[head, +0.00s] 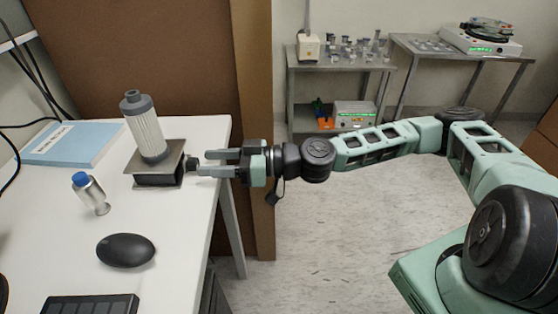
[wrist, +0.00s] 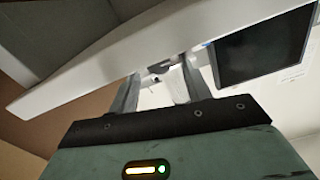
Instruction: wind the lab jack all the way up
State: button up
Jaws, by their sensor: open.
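The lab jack (head: 158,179) stands on the white desk near its right edge, its top plate a short way above the desk. A grey-capped, ribbed white cylinder (head: 147,128) stands on the plate, leaning slightly in the picture. The jack's small dark knob (head: 192,164) sticks out to the right. My gripper (head: 205,163) is open and level, its two fingers pointing left at the knob. The fingertips are close to it; I cannot tell whether they reach around it. The wrist view shows the spread fingers (wrist: 158,84) with a small dark shape between their tips.
A blue book (head: 72,143) lies behind left on the desk (head: 60,225). A blue-capped vial (head: 90,192), a black mouse (head: 125,250) and a keyboard (head: 90,304) are in front. A brown partition (head: 150,60) stands behind. Open floor lies right of the desk.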

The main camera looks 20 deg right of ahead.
jog(key=b+v, duration=0.3)
jog(key=v, duration=1.2)
jog(key=shift+d, duration=0.15)
notch_tip(320, 180, down, 5)
jog(key=w+a+t+h+p, duration=0.1)
jog(key=w+h+p, duration=0.1)
jog(key=h+p, duration=0.1)
notch_tip(320, 180, up, 5)
jog(key=s+d+n+g+y+p, duration=0.1)
jog(key=s+n+y+p, duration=0.1)
jog(key=n+y+p, duration=0.15)
jog(key=shift+n+h, duration=0.25)
jog(key=shift+n, duration=0.2)
jog(key=p+x, duration=0.3)
jog(key=x, duration=1.4)
jog(key=shift+a+p, duration=0.1)
jog(key=shift+p, duration=0.2)
jog(key=shift+f, duration=0.1)
jog(key=c, duration=1)
